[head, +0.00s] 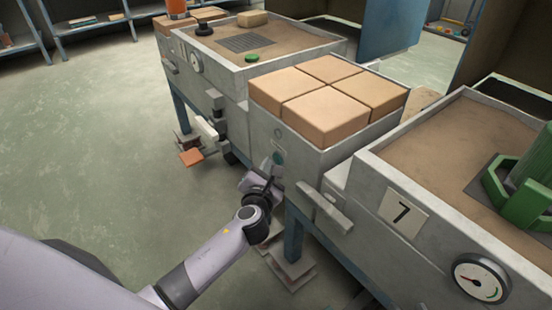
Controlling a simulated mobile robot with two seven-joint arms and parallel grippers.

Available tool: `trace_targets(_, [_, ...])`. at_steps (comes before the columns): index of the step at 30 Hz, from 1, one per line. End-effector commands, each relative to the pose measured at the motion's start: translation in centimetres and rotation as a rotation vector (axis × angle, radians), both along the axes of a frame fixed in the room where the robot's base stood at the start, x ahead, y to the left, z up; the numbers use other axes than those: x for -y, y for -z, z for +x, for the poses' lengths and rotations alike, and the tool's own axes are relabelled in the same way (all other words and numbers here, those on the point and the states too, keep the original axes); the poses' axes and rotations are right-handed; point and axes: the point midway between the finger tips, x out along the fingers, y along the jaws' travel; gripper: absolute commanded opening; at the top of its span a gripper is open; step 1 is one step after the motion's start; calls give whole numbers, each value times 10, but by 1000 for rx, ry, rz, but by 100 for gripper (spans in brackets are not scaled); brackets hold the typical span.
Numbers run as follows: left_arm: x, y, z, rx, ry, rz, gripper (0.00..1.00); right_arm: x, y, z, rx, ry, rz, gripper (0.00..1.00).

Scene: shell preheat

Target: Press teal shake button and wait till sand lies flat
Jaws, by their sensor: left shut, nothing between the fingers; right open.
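A round teal button (279,158) sits on the front face of the grey middle cabinet. My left gripper (270,165) is shut and empty, with its fingertips right at the button and partly in front of it. I cannot tell whether they touch it. Flat-looking brown sand fills the right box (344,172), marked 7, around a green pattern (528,182) on a dark grate. More brown sand lies in the left box (237,81). My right gripper is out of view.
Several tan blocks (325,115) cover the middle cabinet's top. A pressure gauge (481,279) and grey handle (324,207) stick out in front. The floor at left is open.

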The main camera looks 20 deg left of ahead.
Motion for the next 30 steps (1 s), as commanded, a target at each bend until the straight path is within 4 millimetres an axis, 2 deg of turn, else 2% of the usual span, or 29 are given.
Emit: trace_targets(30, [4, 0, 7, 0, 0, -1, 0, 0, -1, 0, 0, 0, 0, 43])
